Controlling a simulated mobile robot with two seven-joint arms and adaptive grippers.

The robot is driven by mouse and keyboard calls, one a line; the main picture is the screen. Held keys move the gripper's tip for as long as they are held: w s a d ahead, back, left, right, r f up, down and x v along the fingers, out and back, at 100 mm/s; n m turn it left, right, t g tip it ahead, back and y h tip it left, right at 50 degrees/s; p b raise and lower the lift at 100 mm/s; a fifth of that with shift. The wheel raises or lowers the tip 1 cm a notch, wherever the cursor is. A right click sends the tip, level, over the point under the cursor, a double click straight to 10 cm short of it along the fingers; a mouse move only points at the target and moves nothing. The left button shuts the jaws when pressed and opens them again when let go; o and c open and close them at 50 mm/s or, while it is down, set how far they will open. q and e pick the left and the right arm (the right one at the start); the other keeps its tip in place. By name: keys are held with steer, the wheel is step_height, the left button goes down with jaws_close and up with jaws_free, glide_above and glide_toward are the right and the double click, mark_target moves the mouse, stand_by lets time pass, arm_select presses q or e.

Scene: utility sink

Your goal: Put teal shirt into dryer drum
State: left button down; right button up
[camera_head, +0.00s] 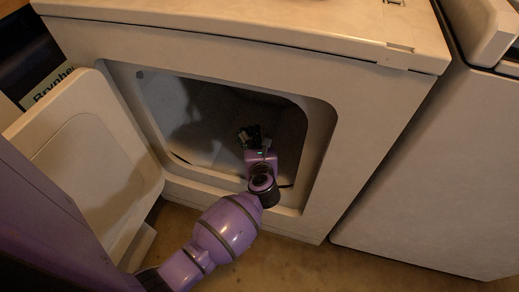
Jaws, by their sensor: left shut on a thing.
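The dryer (300,72) stands in front of me with its door (100,165) swung open to the left. The drum opening (222,125) is dark and shadowed inside. My left arm reaches up from the bottom of the view through the opening. My left gripper (250,133) is inside the drum, pointing away from me. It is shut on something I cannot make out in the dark. I see no clearly teal cloth; the teal shirt is hidden or too dark to tell. My right gripper is out of view.
A second white appliance (440,165) stands close on the right, with a narrow gap between. The opening's lower rim (285,217) lies just under my arm. Brown floor (270,262) shows in front. A dark item with a label (45,88) is behind the door.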

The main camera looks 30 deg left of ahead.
mark_target(259, 146)
arm_select(q)
steer(key=w+f, duration=0.1)
steer(key=w+a+f+b, duration=0.1)
steer(key=w+f, duration=0.1)
steer(key=f, duration=0.1)
steer(key=shift+a+f+b, duration=0.1)
steer(key=shift+a+b, duration=0.05)
steer(key=shift+b, duration=0.25)
step_height(259, 146, down, 3)
steer(key=shift+f+b, duration=0.2)
steer(key=shift+b, duration=0.65)
steer(key=shift+w+r, duration=0.1)
steer(key=shift+r, duration=0.05)
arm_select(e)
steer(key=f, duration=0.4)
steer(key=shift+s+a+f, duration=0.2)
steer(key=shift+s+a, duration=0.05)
arm_select(q)
steer(key=shift+f, duration=0.2)
steer(key=c, duration=1.6)
jaws_free()
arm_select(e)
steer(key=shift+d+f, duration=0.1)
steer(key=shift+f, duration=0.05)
arm_select(q)
steer(key=shift+a, duration=0.1)
